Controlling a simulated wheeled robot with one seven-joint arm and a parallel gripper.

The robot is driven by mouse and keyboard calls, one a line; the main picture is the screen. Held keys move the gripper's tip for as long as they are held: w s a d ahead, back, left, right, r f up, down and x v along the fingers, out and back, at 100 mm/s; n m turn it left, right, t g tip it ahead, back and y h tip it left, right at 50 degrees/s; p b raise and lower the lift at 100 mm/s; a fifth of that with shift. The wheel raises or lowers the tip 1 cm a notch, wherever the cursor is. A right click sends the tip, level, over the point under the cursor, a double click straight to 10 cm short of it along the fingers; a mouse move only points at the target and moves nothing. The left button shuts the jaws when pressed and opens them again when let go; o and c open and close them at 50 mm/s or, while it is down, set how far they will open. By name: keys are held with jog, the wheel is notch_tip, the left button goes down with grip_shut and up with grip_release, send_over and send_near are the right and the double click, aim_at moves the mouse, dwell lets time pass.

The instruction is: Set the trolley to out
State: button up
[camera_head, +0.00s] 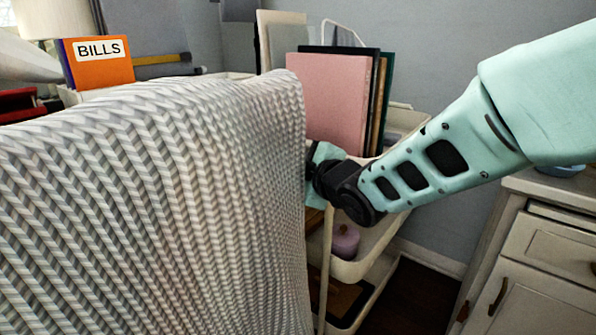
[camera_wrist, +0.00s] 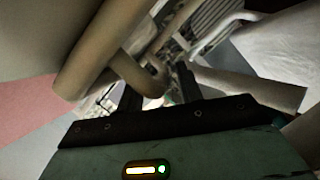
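The trolley (camera_head: 362,266) is a cream cart with stacked trays and thin posts, standing behind the woven-covered piece in the head view. In the wrist view, a beige tube (camera_wrist: 105,62), seemingly part of the trolley, runs down with its curved end at the fingers. My gripper (camera_wrist: 158,88) has its two dark fingers apart, with the tube's end between or just in front of them. I cannot tell whether they touch it. In the head view my arm reaches in from the right, and the fingertips are hidden behind the woven cover.
A grey-white woven cover (camera_head: 170,210) blocks the left foreground. A pink book and other upright books (camera_head: 328,102) stand on the trolley's top. A purple candle-like object (camera_head: 345,242) sits lower. A white cabinet (camera_head: 540,265) stands right, with dark floor (camera_head: 410,300) between.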

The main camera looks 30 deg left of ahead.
jog(key=shift+w+a+f, duration=0.1)
jog(key=shift+w+a, duration=0.15)
jog(key=shift+a, duration=0.2)
grip_shut()
